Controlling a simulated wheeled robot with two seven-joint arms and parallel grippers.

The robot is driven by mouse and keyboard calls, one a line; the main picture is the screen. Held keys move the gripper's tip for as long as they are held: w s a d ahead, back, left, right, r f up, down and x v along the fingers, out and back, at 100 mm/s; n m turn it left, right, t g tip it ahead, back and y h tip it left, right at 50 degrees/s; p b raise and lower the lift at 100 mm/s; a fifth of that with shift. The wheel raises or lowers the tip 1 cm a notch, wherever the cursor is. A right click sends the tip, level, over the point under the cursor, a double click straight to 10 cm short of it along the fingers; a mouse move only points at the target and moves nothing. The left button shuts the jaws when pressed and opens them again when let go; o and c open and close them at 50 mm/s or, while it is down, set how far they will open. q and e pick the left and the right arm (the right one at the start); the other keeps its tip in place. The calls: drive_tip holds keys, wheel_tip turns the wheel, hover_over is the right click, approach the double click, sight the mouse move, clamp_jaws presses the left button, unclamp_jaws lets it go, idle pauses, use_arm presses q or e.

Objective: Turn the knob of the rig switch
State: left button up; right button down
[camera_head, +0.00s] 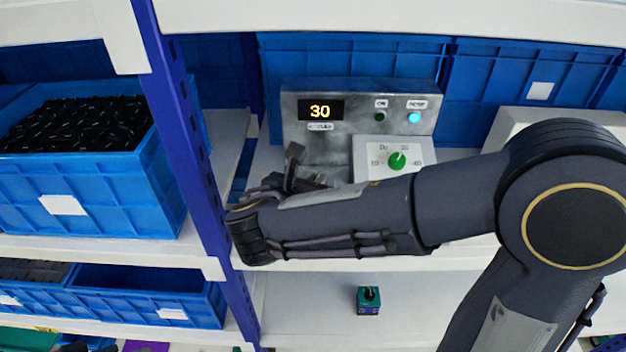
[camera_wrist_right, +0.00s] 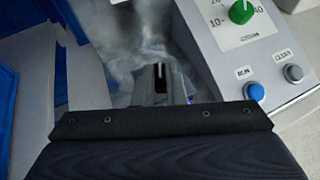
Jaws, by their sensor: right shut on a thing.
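The grey metal rig (camera_head: 330,145) stands on the shelf, with a lit display (camera_head: 320,110) reading 30. My right gripper (camera_head: 300,178) is at the rig's lower left front. In the right wrist view its fingers (camera_wrist_right: 160,82) are shut around a dark piece with a pale line (camera_wrist_right: 158,74), which looks like the rig switch's knob. The fingers hide most of it, and its setting cannot be read. A separate green knob (camera_head: 397,161) sits on a white panel to the right, clear of the gripper, with its scale beside it. My left gripper is not in view.
The white panel (camera_head: 365,150) has a blue button (camera_wrist_right: 254,91) and a grey button (camera_wrist_right: 293,73). A cyan lamp (camera_head: 414,118) glows on the rig. Blue crates (camera_head: 350,62) stand behind. A blue shelf post (camera_head: 180,120) is close on the left. A small green-black box (camera_head: 368,308) sits below.

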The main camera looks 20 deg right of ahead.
drive_tip(key=n+t+y, duration=0.1)
drive_tip(key=n+y, duration=0.1)
drive_tip(key=n+t+y, duration=0.1)
drive_tip(key=n+y, duration=0.1)
drive_tip(key=shift+s+d+b, duration=0.2)
drive_tip(key=shift+d+b, duration=0.2)
drive_tip(key=n+y, duration=0.3)
drive_tip(key=shift+d+t+y+b, duration=0.3)
drive_tip(key=shift+y+b, duration=0.1)
drive_tip(key=shift+s+n+y, duration=0.1)
drive_tip(key=shift+n+y, duration=0.6)
drive_tip(key=shift+y, duration=0.1)
drive_tip(key=c, duration=1.5)
unclamp_jaws()
drive_tip(key=shift+a, duration=0.1)
drive_tip(key=shift+o, duration=0.8)
